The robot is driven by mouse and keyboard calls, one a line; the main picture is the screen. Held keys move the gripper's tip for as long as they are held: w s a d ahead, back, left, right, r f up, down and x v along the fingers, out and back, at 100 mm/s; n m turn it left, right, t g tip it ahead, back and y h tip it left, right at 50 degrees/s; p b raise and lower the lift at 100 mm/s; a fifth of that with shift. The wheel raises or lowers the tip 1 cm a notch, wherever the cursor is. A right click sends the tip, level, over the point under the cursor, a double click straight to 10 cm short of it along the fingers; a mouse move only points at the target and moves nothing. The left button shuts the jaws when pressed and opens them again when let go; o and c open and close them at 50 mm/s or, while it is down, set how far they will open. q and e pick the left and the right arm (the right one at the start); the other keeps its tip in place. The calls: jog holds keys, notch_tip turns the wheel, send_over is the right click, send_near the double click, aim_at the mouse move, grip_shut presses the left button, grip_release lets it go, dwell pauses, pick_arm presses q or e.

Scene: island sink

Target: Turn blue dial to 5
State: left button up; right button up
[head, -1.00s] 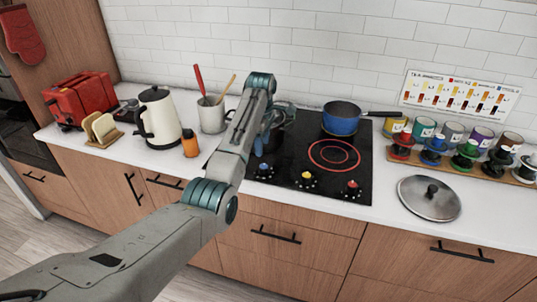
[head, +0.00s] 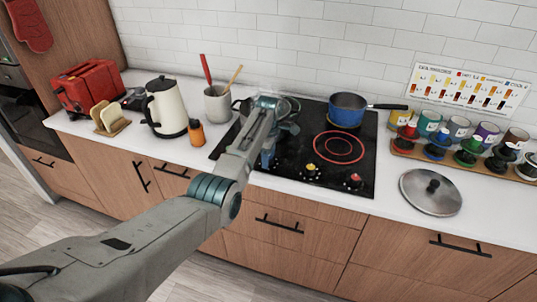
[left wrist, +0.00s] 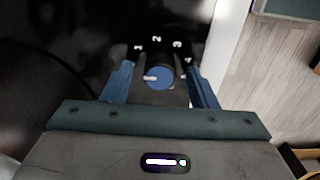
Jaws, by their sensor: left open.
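The blue dial (left wrist: 160,79) is on the black cooktop (head: 292,168). My right gripper is not in view.
A yellow dial (head: 311,170) and a red dial (head: 355,180) lie right of my gripper. A blue pot (head: 347,111) stands at the back right of the cooktop. A kettle (head: 167,107), an orange bottle (head: 196,132) and a utensil crock (head: 217,104) stand left. A pan lid (head: 431,193) lies right.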

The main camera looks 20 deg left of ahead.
pick_arm(q)
jog(key=shift+c, duration=1.2)
jog(key=c, duration=0.7)
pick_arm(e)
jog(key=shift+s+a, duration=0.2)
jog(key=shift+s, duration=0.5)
